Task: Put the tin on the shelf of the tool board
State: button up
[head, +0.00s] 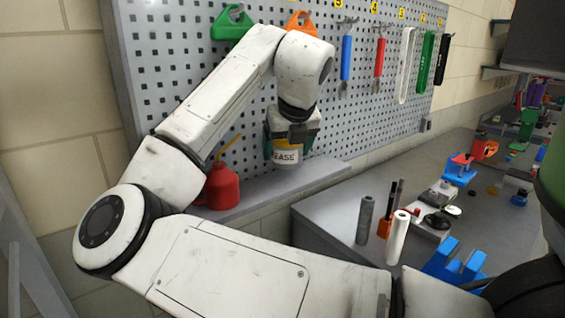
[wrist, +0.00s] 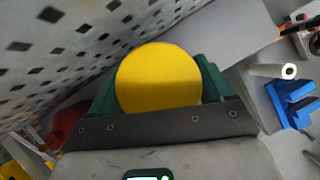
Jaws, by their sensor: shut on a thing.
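The tin (head: 287,155) has a pale label reading "EASE" in the head view, and its round yellow top (wrist: 158,80) fills the middle of the wrist view. My gripper (head: 292,135) is shut on the tin, with green fingers on both sides of it. The tin is upright or nearly so, in front of the tool board (head: 180,60). The grey shelf (head: 310,172) runs along the foot of the board. The tin appears just above the shelf; whether its base touches cannot be told.
A red oil can (head: 222,188) with an orange spout stands on the shelf, left of the tin. Tools hang on the board, including a blue-handled one (head: 346,57). The workbench (head: 325,225) at right holds cylinders and a blue block (head: 455,262). The shelf right of the tin looks clear.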

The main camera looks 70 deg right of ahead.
aim_at(283, 165)
jog(key=shift+w+f, duration=0.35)
jog(key=shift+f, duration=0.05)
jog(key=shift+w+f+p, duration=0.15)
jog(key=shift+f+p, duration=0.25)
jog(key=shift+f, duration=1.3)
jog(key=shift+f, duration=0.1)
jog(key=o, duration=1.2)
jog(key=shift+c, duration=0.2)
jog(key=v, duration=1.2)
jog(key=shift+b, duration=0.4)
